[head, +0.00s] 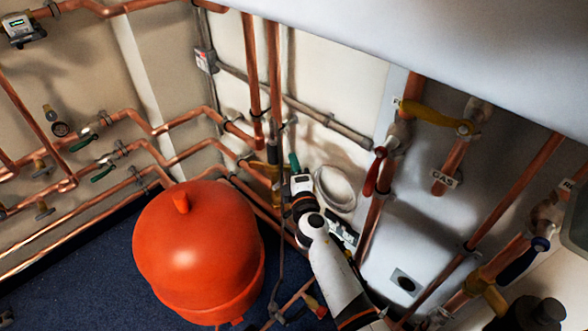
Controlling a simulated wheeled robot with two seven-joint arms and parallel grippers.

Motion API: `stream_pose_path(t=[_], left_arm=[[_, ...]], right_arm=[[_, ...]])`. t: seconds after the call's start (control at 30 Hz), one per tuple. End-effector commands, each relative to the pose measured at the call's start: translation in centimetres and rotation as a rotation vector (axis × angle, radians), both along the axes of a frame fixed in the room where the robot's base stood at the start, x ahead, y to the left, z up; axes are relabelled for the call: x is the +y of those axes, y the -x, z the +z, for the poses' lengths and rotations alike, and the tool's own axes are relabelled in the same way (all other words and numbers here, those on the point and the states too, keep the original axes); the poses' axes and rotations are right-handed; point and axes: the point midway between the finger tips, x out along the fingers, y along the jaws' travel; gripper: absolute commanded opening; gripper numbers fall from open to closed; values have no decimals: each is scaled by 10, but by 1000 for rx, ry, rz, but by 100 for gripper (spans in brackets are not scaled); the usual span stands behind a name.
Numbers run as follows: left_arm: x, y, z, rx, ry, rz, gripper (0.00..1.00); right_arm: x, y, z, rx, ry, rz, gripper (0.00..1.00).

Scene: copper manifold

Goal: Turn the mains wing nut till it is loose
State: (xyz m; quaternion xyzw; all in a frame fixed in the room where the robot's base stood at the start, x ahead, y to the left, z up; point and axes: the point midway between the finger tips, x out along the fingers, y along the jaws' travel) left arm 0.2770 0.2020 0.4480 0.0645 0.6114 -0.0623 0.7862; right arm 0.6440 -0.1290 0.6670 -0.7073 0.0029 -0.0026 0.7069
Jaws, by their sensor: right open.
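My right arm reaches up from the bottom of the head view. Its gripper (297,178) is open, by the vertical copper pipes behind the red vessel. A small green handle (294,162) shows right at the gripper's tip. Brass fittings (272,172) sit on the pipe just left of the gripper. I cannot make out the mains wing nut for sure; it may be small or hidden by the gripper. I cannot tell whether the fingers touch the handle. My left gripper is not in view.
A large red vessel (190,250) stands left of my right arm. Copper pipes with green-handled valves (82,143) run along the left wall. A red lever (376,171), a yellow lever (428,112) and a blue lever (524,260) stick out at right. A white casing (440,35) overhangs above.

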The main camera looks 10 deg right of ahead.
Motion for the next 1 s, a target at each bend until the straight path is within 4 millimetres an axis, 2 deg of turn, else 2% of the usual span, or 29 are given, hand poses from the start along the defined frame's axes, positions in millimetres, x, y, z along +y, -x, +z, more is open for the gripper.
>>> stream_pose_path(t=[0.17, 0.27, 0.43, 0.83, 1.0], left_arm=[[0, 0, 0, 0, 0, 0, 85], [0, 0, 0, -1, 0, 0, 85], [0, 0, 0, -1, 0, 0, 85], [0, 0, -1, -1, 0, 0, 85], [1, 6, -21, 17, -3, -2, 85]], right_arm=[[0, 0, 0, 0, 0, 0, 42], [0, 0, 0, 0, 0, 0, 29], [0, 0, 0, 0, -1, 0, 1], [-2, -2, 1, 0, 2, 34, 0], [-4, -6, 1, 2, 4, 119, 0]])
